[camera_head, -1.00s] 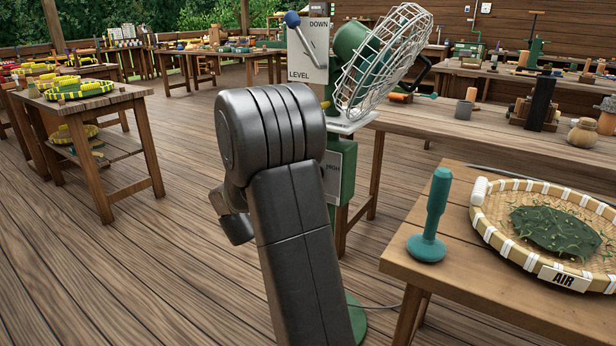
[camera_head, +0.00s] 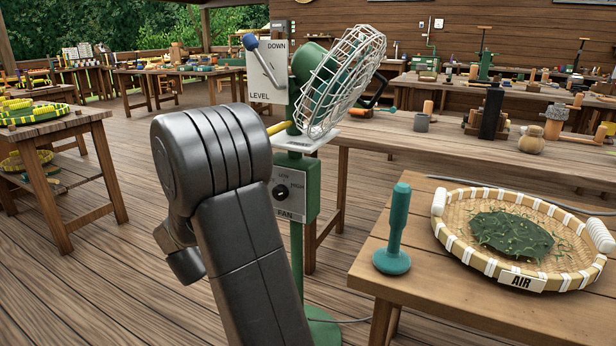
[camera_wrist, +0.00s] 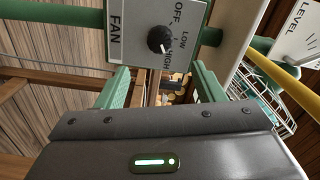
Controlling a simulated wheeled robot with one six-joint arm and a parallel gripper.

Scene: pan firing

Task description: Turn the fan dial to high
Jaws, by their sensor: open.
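The fan dial is a black round knob (camera_wrist: 160,40) on a grey panel (camera_wrist: 138,28) marked FAN, OFF, LOW and HIGH. In the wrist view the panel appears turned sideways, and a pale mark on the knob faces the HIGH side; the exact setting is hard to tell. The knob also shows in the head view (camera_head: 282,191), right of my arm, on the green fan stand. My gripper (camera_wrist: 162,82) is open, its two green fingers apart and empty. The knob lies beyond the fingertips, roughly centred between them, apparently untouched. In the head view my arm hides the gripper.
The caged fan (camera_head: 342,82) tops the stand, beside a LEVEL plate with a blue-knobbed lever (camera_head: 250,42) and a yellow rod (camera_head: 279,127). A table at right (camera_head: 440,290) holds a teal handled tool (camera_head: 394,235) and a basket tray (camera_head: 470,262) of leaves.

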